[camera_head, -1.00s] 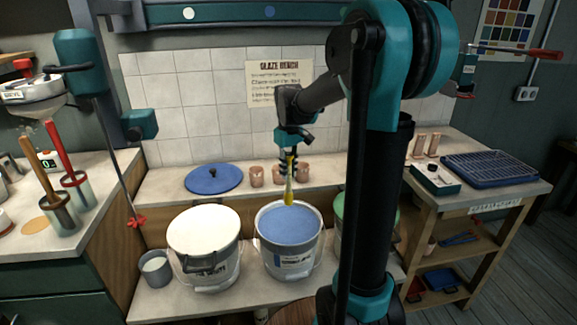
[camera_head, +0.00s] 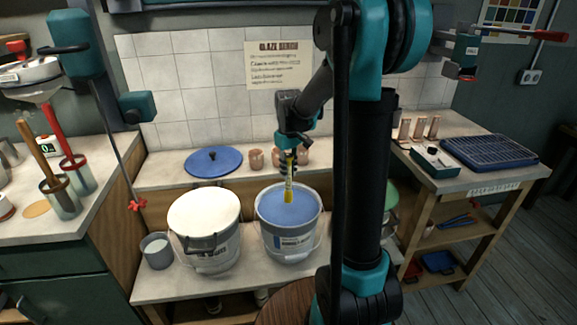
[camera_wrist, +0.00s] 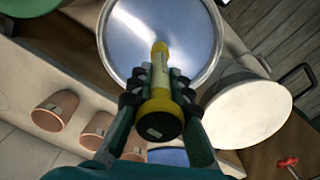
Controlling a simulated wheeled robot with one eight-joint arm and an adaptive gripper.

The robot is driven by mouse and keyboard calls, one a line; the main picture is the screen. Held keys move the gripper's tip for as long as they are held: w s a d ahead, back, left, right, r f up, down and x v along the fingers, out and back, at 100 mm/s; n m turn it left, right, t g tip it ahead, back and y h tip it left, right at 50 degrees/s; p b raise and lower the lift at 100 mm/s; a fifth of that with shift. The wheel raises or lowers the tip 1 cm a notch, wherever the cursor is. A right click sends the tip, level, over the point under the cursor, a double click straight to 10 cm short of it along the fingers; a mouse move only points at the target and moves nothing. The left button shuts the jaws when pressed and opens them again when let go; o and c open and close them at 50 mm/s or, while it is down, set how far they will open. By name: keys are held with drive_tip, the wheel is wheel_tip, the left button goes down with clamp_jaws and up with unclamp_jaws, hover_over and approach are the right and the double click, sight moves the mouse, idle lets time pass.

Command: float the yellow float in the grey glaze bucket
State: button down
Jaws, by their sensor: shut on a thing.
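The yellow float (camera_head: 288,190) is slim, with a pale band, and hangs upright in my gripper (camera_head: 288,166). In the wrist view the float (camera_wrist: 160,95) is between the fingers of my gripper (camera_wrist: 157,88), which are shut on it. The grey glaze bucket (camera_head: 290,240) stands on the low bench, filled with blue glaze (camera_head: 290,207). The float's lower end is over the glaze; I cannot tell whether it touches the surface. The bucket's round rim also shows in the wrist view (camera_wrist: 216,45).
A bucket with a cream top (camera_head: 204,212) stands left of the grey bucket, beside a small grey pot (camera_head: 157,251). A green-topped bucket (camera_head: 391,196) is partly hidden behind my arm. A blue lid (camera_head: 213,163) and copper-coloured cups (camera_head: 256,159) sit on the ledge behind.

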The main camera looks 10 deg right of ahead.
sight(288, 190)
drive_tip(key=shift+f, duration=4.8)
